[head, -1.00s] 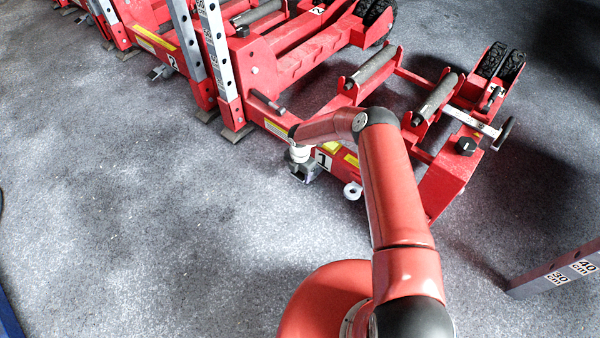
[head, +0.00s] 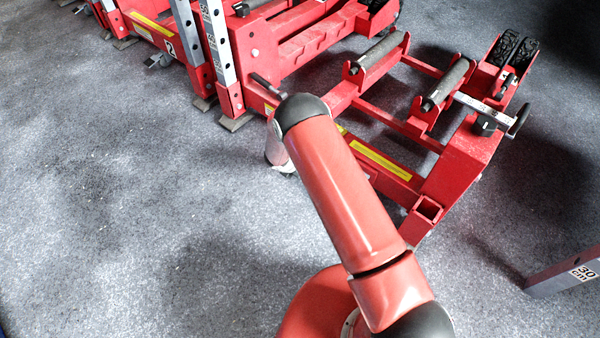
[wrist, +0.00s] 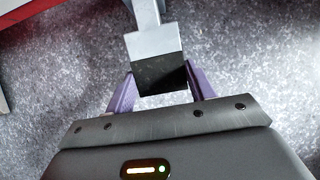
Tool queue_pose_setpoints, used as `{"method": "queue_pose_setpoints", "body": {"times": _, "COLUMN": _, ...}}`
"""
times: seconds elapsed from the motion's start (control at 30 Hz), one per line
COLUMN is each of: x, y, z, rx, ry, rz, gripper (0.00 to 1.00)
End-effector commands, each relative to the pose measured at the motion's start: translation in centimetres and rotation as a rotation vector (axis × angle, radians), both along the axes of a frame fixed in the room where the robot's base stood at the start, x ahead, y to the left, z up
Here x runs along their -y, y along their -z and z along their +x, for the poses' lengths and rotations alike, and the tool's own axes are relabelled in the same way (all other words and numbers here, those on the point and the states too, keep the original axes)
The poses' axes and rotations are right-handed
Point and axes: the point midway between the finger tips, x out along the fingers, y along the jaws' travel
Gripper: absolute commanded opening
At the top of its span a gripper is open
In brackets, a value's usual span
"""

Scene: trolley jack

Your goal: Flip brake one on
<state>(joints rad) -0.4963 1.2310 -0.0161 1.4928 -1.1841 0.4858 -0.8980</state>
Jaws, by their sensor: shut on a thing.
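In the wrist view, a grey metal lever (wrist: 153,45) with a wide flat plate and a dark end comes in from the top. I take it to be the brake lever. My gripper (wrist: 161,84) has its two purple fingers on either side of the lever's dark end and is shut on it. In the head view, my own arm hides the gripper, the lever and the jack's number label. The red trolley jack (head: 385,165) nearest me stands just beyond my arm.
A second red jack with a "2" label (head: 168,46) stands at the upper left. Rollers (head: 380,52) and black wheels (head: 512,52) sit on the near jack. The speckled floor at left is clear.

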Motion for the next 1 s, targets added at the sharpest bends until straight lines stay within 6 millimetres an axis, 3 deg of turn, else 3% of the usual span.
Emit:
{"method": "queue_pose_setpoints", "body": {"times": 0.53, "x": 0.04, "y": 0.37, "z": -0.01, "rx": 0.023, "ry": 0.000, "rz": -0.018, "gripper": 0.13}}
{"method": "queue_pose_setpoints", "body": {"times": 0.57, "x": 0.05, "y": 0.37, "z": 0.00, "rx": 0.023, "ry": 0.000, "rz": -0.018, "gripper": 0.58}}
{"method": "queue_pose_setpoints", "body": {"times": 0.6, "x": 0.04, "y": 0.38, "z": -0.01, "rx": 0.022, "ry": 0.000, "rz": -0.019, "gripper": 0.63}}
{"method": "queue_pose_setpoints", "body": {"times": 0.7, "x": 0.04, "y": 0.36, "z": -0.01, "rx": 0.023, "ry": 0.000, "rz": -0.018, "gripper": 0.76}}
{"method": "queue_pose_setpoints", "body": {"times": 1.0, "x": -0.07, "y": 0.11, "z": -0.07, "rx": 0.023, "ry": 0.000, "rz": -0.018, "gripper": 0.76}}
